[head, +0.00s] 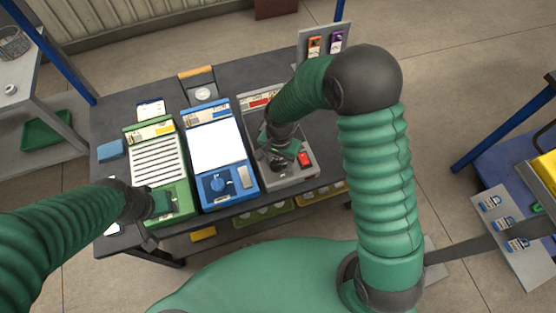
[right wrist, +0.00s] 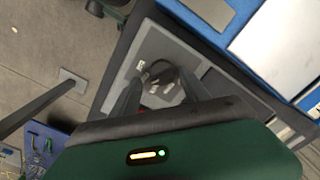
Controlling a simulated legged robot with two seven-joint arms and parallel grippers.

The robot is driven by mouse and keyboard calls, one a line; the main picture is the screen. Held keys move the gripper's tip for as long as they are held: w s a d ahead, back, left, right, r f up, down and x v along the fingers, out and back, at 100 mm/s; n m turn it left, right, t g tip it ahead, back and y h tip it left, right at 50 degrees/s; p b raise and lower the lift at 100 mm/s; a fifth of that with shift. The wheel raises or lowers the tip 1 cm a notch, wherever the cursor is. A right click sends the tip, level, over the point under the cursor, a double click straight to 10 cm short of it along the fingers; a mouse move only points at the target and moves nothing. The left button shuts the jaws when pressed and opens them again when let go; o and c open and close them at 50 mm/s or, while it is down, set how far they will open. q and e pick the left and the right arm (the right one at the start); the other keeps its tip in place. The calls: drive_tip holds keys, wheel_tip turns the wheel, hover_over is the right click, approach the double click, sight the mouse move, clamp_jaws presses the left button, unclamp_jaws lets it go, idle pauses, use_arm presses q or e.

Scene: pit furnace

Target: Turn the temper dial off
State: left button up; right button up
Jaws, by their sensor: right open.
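A grey unit (head: 293,180) stands at the right of the dark bench, with a red switch (head: 304,158) on its front part. My right gripper (head: 279,166) is over this unit, left of the red switch, and points down. In the right wrist view its two fingers (right wrist: 160,92) are apart, with a dark round knob (right wrist: 158,72) between or just beyond their tips. I cannot tell whether they touch it, and no label is readable. A blue unit (head: 243,183) beside it carries a blue dial (head: 217,184). My left gripper (head: 158,207) is low over the green unit's front; its jaws are unclear.
The green unit (head: 183,197) with a striped panel stands at the left of the bench (head: 107,178). A blue block (head: 111,150) lies at the bench's left edge. A board with orange and purple tags (head: 324,45) stands behind. A blue-framed table is at far right.

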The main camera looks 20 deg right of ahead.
drive_tip(key=shift+d, duration=0.1)
drive_tip(key=shift+c, duration=1.4)
drive_tip(key=shift+a+r, duration=0.15)
drive_tip(key=shift+a, duration=0.55)
drive_tip(key=c, duration=0.5)
drive_tip(key=shift+a, duration=0.2)
drive_tip(key=shift+c, duration=1.1)
clamp_jaws()
drive_tip(key=shift+d, duration=0.4)
use_arm(q)
drive_tip(key=shift+s+a, duration=0.15)
drive_tip(key=shift+a, duration=0.1)
use_arm(e)
drive_tip(key=shift+r, duration=0.1)
use_arm(q)
drive_tip(key=shift+a, duration=0.2)
use_arm(e)
drive_tip(key=shift+w+a, duration=0.1)
drive_tip(key=shift+a, duration=0.05)
